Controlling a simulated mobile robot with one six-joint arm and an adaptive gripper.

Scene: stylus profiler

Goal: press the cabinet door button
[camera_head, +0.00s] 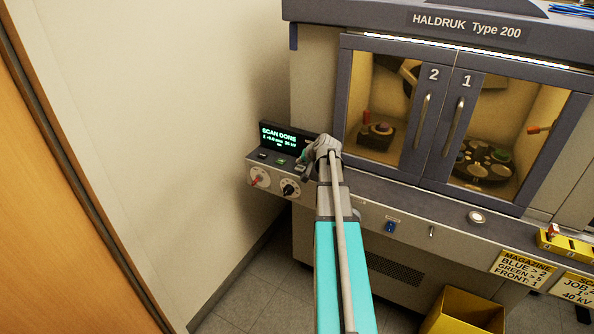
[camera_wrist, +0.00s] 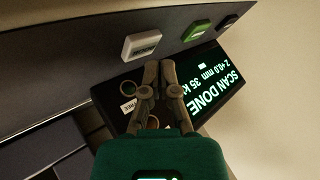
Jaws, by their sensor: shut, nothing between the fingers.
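The cabinet's two glass doors, 2 (camera_head: 388,105) and 1 (camera_head: 508,125), are closed. The control panel at the cabinet's left carries a white button (camera_head: 300,168), a green button (camera_head: 281,161) and a dark button (camera_head: 263,156). In the wrist view, upside down, are the white button (camera_wrist: 141,43), green button (camera_wrist: 196,30) and dark button (camera_wrist: 228,20). A round pale button (camera_head: 476,217) sits on the ledge below door 1. I cannot read which is the door button. My gripper (camera_wrist: 160,66) is shut and empty, its tips close to the white button; contact cannot be told.
A display (camera_head: 289,138) reading SCAN DONE stands behind the buttons. Two knobs, red-marked (camera_head: 259,178) and black (camera_head: 290,189), are on the panel front. A yellow bin (camera_head: 465,313) stands on the floor. A wall is close on the left.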

